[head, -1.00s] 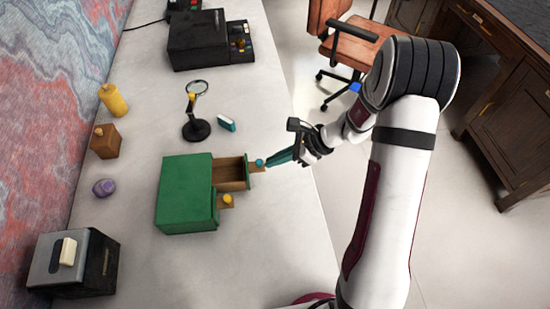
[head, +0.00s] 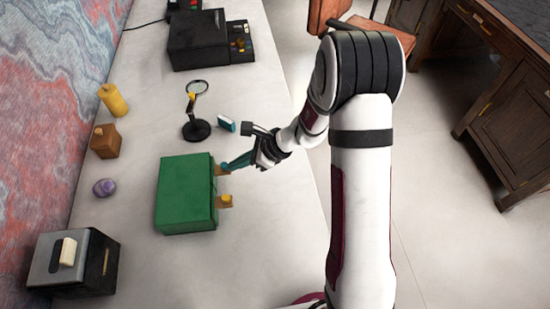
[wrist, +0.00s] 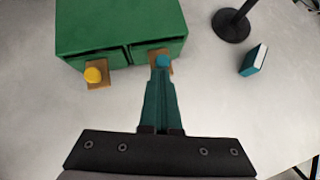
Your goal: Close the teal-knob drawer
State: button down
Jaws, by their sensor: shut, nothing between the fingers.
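The green drawer box (head: 186,196) stands on the desk, with two drawer fronts side by side in the wrist view (wrist: 120,30). The teal knob (wrist: 162,61) sits on a wooden plate at the right drawer, which looks shut or nearly so. In the head view my gripper (head: 228,166) reaches the drawer front from the right and partly hides the teal knob.
A black magnifier stand (head: 196,129) and a small teal-and-white block (head: 226,124) stand beyond the box. A yellow bottle (head: 113,100), wooden block (head: 105,141), purple object (head: 104,187) and toaster-like box (head: 72,262) line the wall side. The desk's front right is clear.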

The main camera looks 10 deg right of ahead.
jog(key=d, duration=0.2)
jog(key=s+d, duration=0.1)
jog(key=shift+d, duration=0.4)
jog(key=v, duration=1)
jog(key=s+a+r+n+g+h, duration=0.1)
jog(key=s+a+r+n, duration=0.1)
jog(key=s+r+n, duration=0.3)
jog(key=s+a+r+n+g+h, duration=0.1)
jog(key=s+a+r+n+g, duration=0.15)
jog(key=s, duration=0.45)
jog(key=s+d+n+h, duration=0.2)
jog(key=s+n+h, duration=0.2)
jog(key=s+n, duration=0.4)
jog(key=s, duration=0.3)
jog(key=shift+s+d+r+n+h, duration=0.3)
jog(key=shift+s+r+n+h, duration=0.05)
jog(key=shift+r+h, duration=0.05)
